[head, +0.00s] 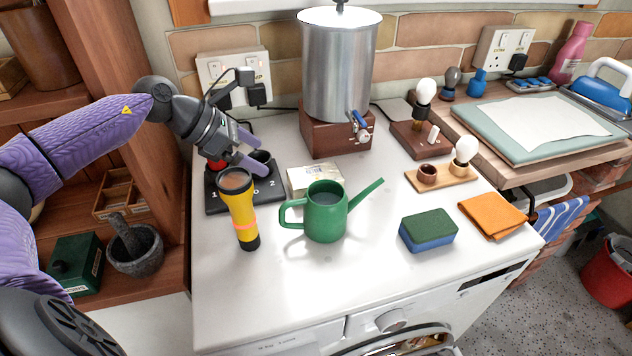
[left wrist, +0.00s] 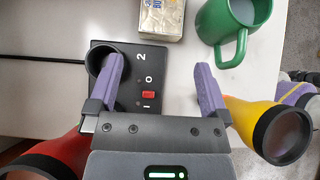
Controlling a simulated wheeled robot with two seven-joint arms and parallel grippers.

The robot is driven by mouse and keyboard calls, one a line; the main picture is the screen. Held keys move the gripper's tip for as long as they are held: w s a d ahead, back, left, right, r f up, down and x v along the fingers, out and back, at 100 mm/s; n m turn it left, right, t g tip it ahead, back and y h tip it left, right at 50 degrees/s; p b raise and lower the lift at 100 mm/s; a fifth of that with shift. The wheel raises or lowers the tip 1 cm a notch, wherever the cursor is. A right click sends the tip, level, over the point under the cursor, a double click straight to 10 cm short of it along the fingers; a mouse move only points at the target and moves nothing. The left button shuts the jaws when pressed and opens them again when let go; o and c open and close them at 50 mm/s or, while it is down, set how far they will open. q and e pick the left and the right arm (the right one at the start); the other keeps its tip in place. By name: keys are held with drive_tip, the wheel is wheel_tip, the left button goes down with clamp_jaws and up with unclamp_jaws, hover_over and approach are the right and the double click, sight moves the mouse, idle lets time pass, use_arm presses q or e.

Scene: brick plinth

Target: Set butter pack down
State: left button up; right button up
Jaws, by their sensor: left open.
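The butter pack (head: 315,180) is a pale cream box lying on the white worktop, behind the green watering can, which hides part of its front. It also shows at the top of the left wrist view (left wrist: 162,18). My left gripper (head: 256,154) is open and empty, above the black base marked 1, 0, 2 (head: 228,205), left of the pack and apart from it. In the left wrist view its two purple fingers (left wrist: 155,65) are spread, with the base's red switch between and below them. My right gripper is not in view.
A yellow torch (head: 243,212) stands upright close by the gripper, and a red torch (left wrist: 62,150) is on its other side. The green watering can (head: 326,212) and metal urn (head: 340,70) flank the pack.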

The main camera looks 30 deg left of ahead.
sight(291, 178)
use_arm(q)
drive_tip(key=b+x, duration=0.1)
drive_tip(key=x, duration=0.2)
drive_tip(key=b+x, duration=0.1)
drive_tip(key=x, duration=0.2)
drive_tip(key=b+x, duration=0.1)
drive_tip(key=x, duration=0.3)
drive_tip(key=shift+s+a+f, duration=0.15)
drive_tip(key=shift+s+f, duration=0.15)
drive_tip(key=shift+f, duration=0.1)
drive_tip(key=shift+r, duration=0.1)
drive_tip(key=shift+c, duration=0.4)
drive_tip(key=c, duration=1.2)
drive_tip(key=shift+c, duration=0.3)
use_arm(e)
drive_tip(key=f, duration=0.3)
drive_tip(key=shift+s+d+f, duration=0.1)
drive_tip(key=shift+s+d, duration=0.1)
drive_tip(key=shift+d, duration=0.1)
